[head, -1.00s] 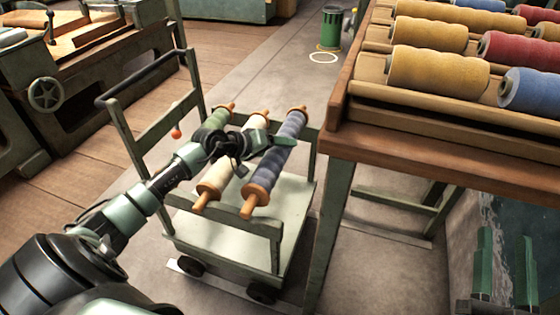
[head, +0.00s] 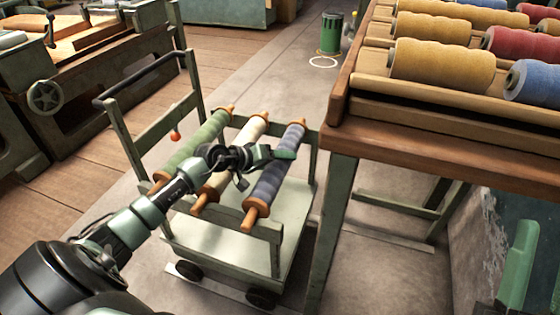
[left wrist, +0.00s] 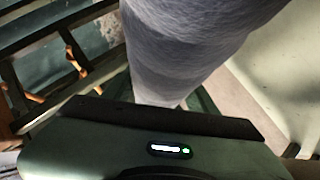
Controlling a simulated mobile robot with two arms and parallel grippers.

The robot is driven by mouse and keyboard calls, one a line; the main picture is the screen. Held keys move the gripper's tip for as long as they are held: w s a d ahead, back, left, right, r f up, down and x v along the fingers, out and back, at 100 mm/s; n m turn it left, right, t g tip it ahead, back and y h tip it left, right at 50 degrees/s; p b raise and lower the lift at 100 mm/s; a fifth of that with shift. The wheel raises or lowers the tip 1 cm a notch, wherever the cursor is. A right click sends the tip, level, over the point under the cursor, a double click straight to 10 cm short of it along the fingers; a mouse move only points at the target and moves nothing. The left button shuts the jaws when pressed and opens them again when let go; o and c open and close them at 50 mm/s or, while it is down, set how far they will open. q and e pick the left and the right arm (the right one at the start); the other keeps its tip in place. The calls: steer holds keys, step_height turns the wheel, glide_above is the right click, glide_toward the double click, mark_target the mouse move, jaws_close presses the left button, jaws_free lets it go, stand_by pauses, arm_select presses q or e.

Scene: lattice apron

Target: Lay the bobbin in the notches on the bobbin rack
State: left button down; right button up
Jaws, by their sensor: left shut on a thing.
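The blue-grey bobbin (head: 271,183) with wooden ends slants over the right side of the bobbin rack on a green cart. My left gripper (head: 277,154) is shut on it around its middle. The left wrist view shows its wound body (left wrist: 185,45) up close. Its far end is at the far rail (head: 312,136) and its near end at the near rail (head: 225,221). I cannot tell whether both ends sit in notches. A cream bobbin (head: 247,133) and a green bobbin (head: 208,132) lie to its left, partly behind my arm. Green finger parts of my right gripper (head: 518,265) show at lower right.
A wooden table (head: 450,165) with several yellow, red and blue spools stands close right of the cart. The cart's handle (head: 140,78) rises at the left. The cart's lower shelf (head: 215,240) is bare. A green bin (head: 331,33) stands on the floor behind.

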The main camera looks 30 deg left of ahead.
arm_select(q)
steer(key=shift+c, duration=2.3)
jaws_free()
arm_select(e)
steer(key=shift+s+r+t, duration=0.3)
steer(key=shift+s+r, duration=0.05)
steer(key=shift+s, duration=0.1)
arm_select(q)
steer(key=shift+p, duration=0.4)
steer(key=s+a+r+p, duration=0.2)
steer(key=s+r, duration=0.4)
steer(key=r, duration=0.5)
steer(key=shift+a+r+p, duration=0.2)
steer(key=shift+r+p, duration=0.05)
steer(key=shift+p, duration=0.45)
arm_select(e)
steer(key=w+f+g+h, duration=0.2)
steer(key=f+g, duration=0.3)
steer(key=f, duration=0.4)
steer(key=w+d+f+g+h, duration=0.1)
steer(key=w+f+g, duration=0.2)
steer(key=f+g, duration=0.3)
step_height(320, 180, down, 3)
steer(key=shift+w+r+h, duration=0.1)
steer(key=shift+w+h, duration=0.1)
steer(key=shift+h, duration=0.2)
steer(key=shift+d, duration=0.1)
